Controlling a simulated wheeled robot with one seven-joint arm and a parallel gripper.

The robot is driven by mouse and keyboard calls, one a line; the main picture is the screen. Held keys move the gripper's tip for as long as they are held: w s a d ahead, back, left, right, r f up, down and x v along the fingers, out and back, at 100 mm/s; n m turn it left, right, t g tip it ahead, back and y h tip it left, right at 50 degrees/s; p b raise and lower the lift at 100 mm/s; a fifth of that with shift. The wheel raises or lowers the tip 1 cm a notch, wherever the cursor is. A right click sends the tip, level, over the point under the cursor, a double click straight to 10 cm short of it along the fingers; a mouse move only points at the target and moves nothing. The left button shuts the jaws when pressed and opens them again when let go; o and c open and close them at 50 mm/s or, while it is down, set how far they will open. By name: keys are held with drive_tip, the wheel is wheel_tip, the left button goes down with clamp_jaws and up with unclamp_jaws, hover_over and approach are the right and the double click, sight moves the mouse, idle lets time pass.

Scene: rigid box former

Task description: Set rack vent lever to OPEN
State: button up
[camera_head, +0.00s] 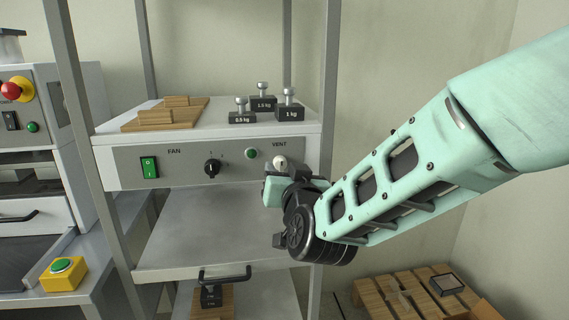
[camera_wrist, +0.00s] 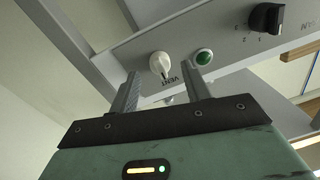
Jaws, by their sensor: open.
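The vent lever (camera_head: 280,161) is a white knob-like handle under the VENT label on the rack's grey panel. It also shows in the wrist view (camera_wrist: 160,62), beside the green button and the VENT label. My gripper (camera_head: 274,182) is just below and in front of it in the head view and partly hides the panel there. In the wrist view my gripper (camera_wrist: 159,74) is open, with one finger to each side of the lever. I cannot tell whether the fingers touch it. No OPEN mark is readable, and the lever's lower part is hidden in the head view.
The panel also has a green FAN switch (camera_head: 149,167), a black dial (camera_head: 212,167) and a green button (camera_head: 251,153). Weights (camera_head: 242,113) and wooden boards (camera_head: 165,114) stand on top. A rack post (camera_head: 325,110) rises close right of the lever.

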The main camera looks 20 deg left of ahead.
drive_tip(key=shift+x, duration=1.1)
drive_tip(key=c, duration=1)
